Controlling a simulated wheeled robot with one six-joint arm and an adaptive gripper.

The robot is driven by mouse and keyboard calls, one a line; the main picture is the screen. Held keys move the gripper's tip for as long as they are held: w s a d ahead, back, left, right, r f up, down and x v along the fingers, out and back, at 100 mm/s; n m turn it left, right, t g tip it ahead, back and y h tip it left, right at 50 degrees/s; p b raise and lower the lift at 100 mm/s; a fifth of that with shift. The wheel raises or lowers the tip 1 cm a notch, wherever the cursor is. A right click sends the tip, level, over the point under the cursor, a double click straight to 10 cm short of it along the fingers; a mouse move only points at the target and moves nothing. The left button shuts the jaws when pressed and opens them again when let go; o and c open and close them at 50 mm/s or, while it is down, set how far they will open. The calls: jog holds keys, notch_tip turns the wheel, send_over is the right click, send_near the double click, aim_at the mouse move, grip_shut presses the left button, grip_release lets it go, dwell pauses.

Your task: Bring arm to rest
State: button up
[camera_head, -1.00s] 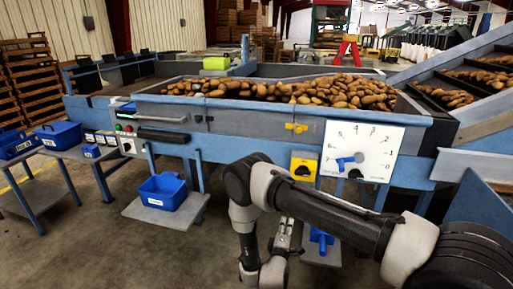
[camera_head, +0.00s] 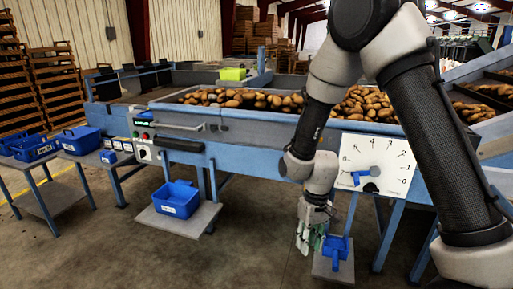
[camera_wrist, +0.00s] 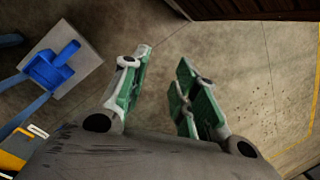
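My gripper (camera_head: 308,240) hangs low, pointing down, in front of the grader, left of a small stand with a blue scoop-like item (camera_head: 336,250). In the wrist view my gripper (camera_wrist: 165,75) shows two green-padded fingers apart with bare concrete floor between them. It is open and empty. My arm is bent with its elbow high and hides part of the potato bed. The blue item (camera_wrist: 52,68) also shows in the wrist view, left of the fingers and apart from them.
The grader's table (camera_head: 245,130) carries a heap of potatoes (camera_head: 365,103). A white dial board (camera_head: 400,158) with a blue pointer is close behind my arm. A blue tote (camera_head: 176,200) stands on a low shelf. Open floor (camera_head: 130,250) lies at front left.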

jog(key=s+d+r+m+t, duration=0.1)
jog(key=s+d+r, duration=0.4)
jog(key=r, duration=0.5)
jog(key=s+d+r+m+t, duration=0.2)
jog(key=s+d+r, duration=0.3)
jog(key=d+r, duration=0.4)
jog(key=s+d+r+m+t, duration=0.1)
jog(key=s+d+r+t, duration=0.2)
jog(key=r, duration=0.9)
jog(key=s+d, duration=0.2)
jog(key=d, duration=0.1)
jog(key=shift+s+d+r+h, duration=0.15)
jog(key=shift+d+r+h, duration=0.15)
jog(key=shift+d, duration=0.1)
jog(key=shift+o, duration=0.2)
